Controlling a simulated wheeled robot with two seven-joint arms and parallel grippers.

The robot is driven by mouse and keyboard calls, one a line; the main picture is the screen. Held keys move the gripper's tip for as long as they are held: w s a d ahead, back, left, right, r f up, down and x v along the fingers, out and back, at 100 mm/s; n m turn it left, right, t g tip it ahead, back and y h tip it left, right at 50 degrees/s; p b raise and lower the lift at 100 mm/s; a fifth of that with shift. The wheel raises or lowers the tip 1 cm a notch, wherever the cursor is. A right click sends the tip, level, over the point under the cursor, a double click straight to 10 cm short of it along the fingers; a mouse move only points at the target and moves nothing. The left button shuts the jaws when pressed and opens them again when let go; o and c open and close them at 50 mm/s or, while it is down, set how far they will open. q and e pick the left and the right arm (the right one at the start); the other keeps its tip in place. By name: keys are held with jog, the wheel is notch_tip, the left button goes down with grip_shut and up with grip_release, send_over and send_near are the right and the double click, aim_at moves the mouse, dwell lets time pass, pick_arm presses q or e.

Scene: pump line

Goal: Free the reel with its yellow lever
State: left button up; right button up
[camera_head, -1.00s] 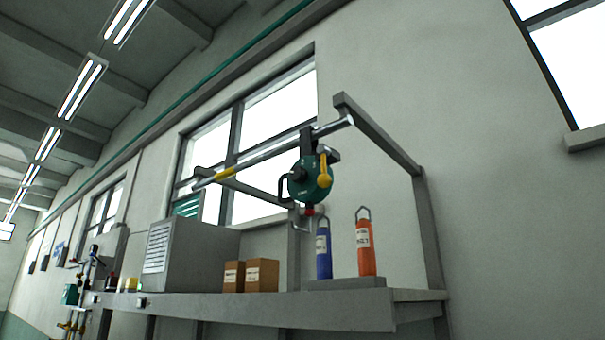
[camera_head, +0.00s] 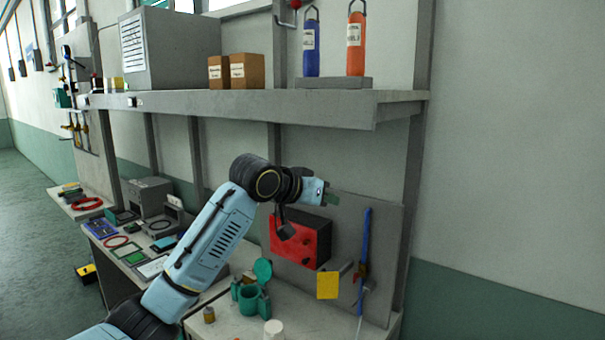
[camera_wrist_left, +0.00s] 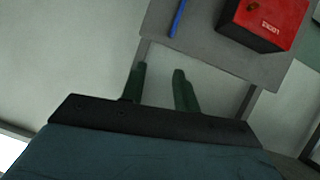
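The green reel and its yellow lever are out of view in the current head view. Only a red piece (camera_head: 296,3) with a grey hook (camera_head: 285,21) below it shows at the top edge, beside the blue cylinder. My left gripper (camera_head: 329,195) is raised in front of the grey back panel, below the shelf and well below the hook. In the left wrist view its two dark green fingers (camera_wrist_left: 160,80) stand apart with nothing between them. My right gripper is not in view.
A shelf (camera_head: 240,103) runs above my left arm, bearing a blue cylinder (camera_head: 311,48), an orange cylinder (camera_head: 356,45), and cartons (camera_head: 247,71). Below are a red box (camera_head: 312,240), which also shows in the wrist view (camera_wrist_left: 270,22), and a green vise (camera_head: 250,300). Open wall lies right.

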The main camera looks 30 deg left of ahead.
pick_arm(q)
jog(key=s+r+m+t+h+p, duration=0.1)
jog(key=s+r, duration=0.2)
jog(key=r, duration=0.7)
jog(key=s+r+t, duration=0.1)
jog(key=s+r, duration=0.2)
jog(key=r, duration=0.6)
jog(key=s+a+r+m+t+h+p, duration=0.1)
jog(key=s+a+r+m+t+p, duration=0.15)
jog(key=s+r, duration=1.85)
jog(key=r+p+x, duration=0.2)
jog(key=p+x, duration=0.1)
jog(key=x, duration=1.2)
jog(key=shift+d+r+n, duration=0.15)
jog(key=shift+r+n, duration=0.2)
jog(key=shift+r, duration=0.05)
grip_shut()
